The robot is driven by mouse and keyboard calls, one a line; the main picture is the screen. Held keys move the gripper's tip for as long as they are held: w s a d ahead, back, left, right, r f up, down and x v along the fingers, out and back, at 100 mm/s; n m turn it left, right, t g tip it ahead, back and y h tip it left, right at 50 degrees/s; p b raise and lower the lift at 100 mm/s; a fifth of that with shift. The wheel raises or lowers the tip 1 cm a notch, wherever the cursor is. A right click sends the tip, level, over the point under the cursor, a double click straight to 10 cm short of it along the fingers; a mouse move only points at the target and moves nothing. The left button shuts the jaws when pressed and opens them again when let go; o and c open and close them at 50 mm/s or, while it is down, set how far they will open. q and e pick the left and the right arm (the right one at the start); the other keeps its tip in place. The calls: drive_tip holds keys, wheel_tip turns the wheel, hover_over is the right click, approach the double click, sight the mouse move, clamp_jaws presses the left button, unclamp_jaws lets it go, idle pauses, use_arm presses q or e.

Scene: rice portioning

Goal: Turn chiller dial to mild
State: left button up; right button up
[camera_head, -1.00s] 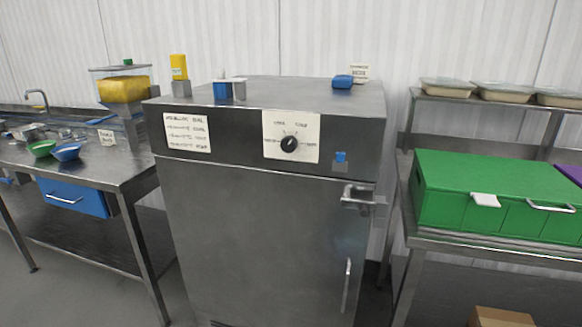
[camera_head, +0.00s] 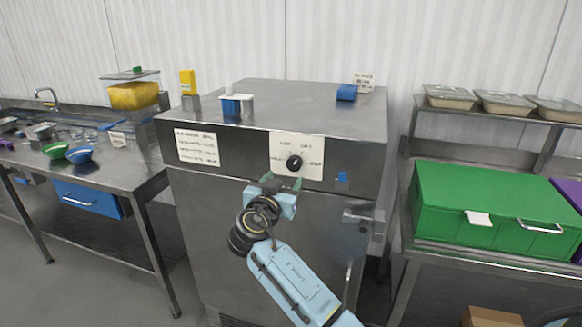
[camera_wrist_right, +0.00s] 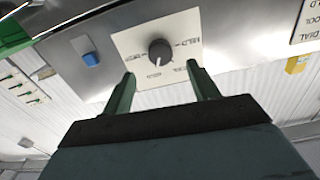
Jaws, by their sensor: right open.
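The chiller (camera_head: 230,125) is a steel cabinet with a front door and a sloped control strip on top. Its black round dial (camera_head: 294,162) sits on a white label plate (camera_head: 312,145) with small markings. The dial also shows in the right wrist view (camera_wrist_right: 160,52), between and beyond the fingertips. My right gripper (camera_head: 282,181) is in front of the chiller, just below the dial. In the right wrist view its two green fingers (camera_wrist_right: 160,78) are apart, with nothing between them, and the dial looks clear of them. The left gripper is not in view.
A blue button (camera_head: 342,177) and the door latch (camera_head: 358,217) lie right of the dial. A written sign (camera_head: 197,148) is on the left of the panel. Small containers (camera_head: 238,104) stand on top. A left bench (camera_head: 110,170) and green box (camera_head: 480,205) flank the chiller.

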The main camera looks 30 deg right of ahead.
sight(293, 167)
drive_tip(key=x, duration=0.6)
drive_tip(key=shift+w+d+p, duration=0.25)
drive_tip(key=shift+d+p, duration=0.05)
drive_tip(key=shift+p, duration=0.05)
drive_tip(key=c, duration=1)
